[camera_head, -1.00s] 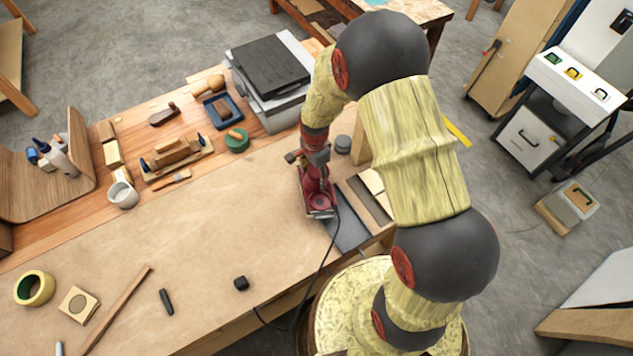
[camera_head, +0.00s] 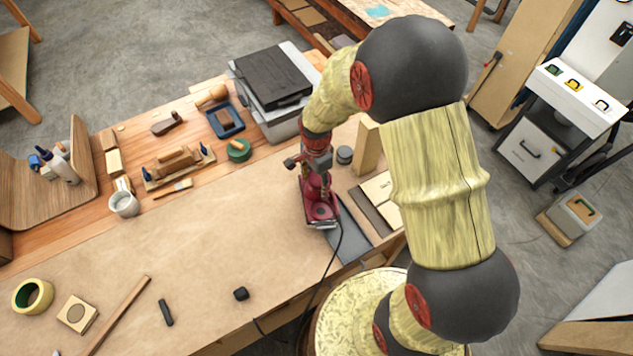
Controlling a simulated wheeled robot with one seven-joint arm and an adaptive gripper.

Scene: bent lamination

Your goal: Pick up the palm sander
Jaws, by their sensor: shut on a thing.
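The palm sander (camera_head: 320,208) is dark red with a flat square base and a black cord that runs down over the table's front edge. It is upright at the right part of the brown-covered workbench, beside a grey sheet (camera_head: 350,233). My gripper (camera_head: 315,172) comes from above and is shut on the top of the sander; its fingertips are partly hidden by the arm and the sander body. I cannot tell whether the sander's base touches the bench or is slightly above it.
A grey boxy machine (camera_head: 272,85) stands behind the gripper. A wooden block (camera_head: 367,146) and dark round discs (camera_head: 344,155) are close on the right.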

